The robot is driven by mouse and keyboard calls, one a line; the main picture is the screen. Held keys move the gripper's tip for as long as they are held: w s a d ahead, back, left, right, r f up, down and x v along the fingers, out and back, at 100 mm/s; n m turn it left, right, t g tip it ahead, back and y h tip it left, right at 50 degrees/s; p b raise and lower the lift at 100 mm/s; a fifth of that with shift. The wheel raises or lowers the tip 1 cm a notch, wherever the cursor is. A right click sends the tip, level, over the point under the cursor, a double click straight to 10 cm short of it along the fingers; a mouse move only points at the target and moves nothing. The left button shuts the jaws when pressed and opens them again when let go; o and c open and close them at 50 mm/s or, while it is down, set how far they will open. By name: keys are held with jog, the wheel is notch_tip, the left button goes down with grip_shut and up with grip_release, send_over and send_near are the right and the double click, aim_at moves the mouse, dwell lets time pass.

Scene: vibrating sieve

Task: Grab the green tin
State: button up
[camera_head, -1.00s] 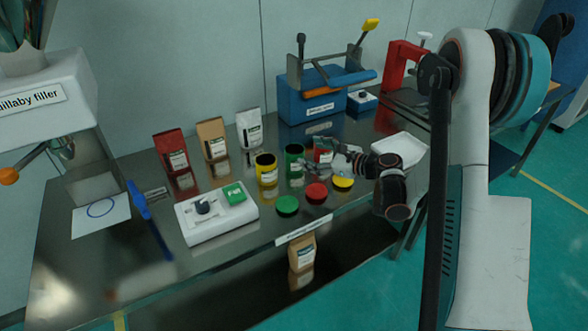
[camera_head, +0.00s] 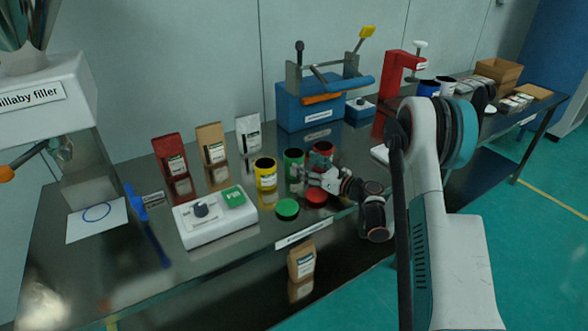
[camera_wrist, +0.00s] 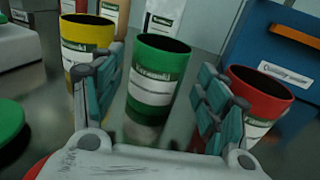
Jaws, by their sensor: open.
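The green tin (camera_head: 292,158) stands upright and open-topped on the metal table, between the yellow tin (camera_head: 265,173) and the red tin (camera_head: 321,152). In the wrist view the green tin (camera_wrist: 158,80) is straight ahead, with a white label facing me. My gripper (camera_wrist: 153,100) is open. Its left finger is near the gap between the yellow tin (camera_wrist: 86,40) and the green tin, and its right finger is in front of the red tin (camera_wrist: 258,98). The green tin shows between the fingers. In the head view my gripper (camera_head: 306,173) partly hides its lower right side.
A green lid (camera_head: 287,209) and a red lid (camera_head: 316,197) lie in front of the tins. A white device (camera_head: 214,220) stands at left. Red, brown and white pouches (camera_head: 211,144) stand behind, and a blue machine (camera_head: 310,105) stands behind at right.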

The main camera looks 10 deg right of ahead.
aim_at(287, 155)
jog(key=shift+b+x, duration=0.85)
jog(key=shift+x, duration=2.2)
jog(key=c, duration=0.9)
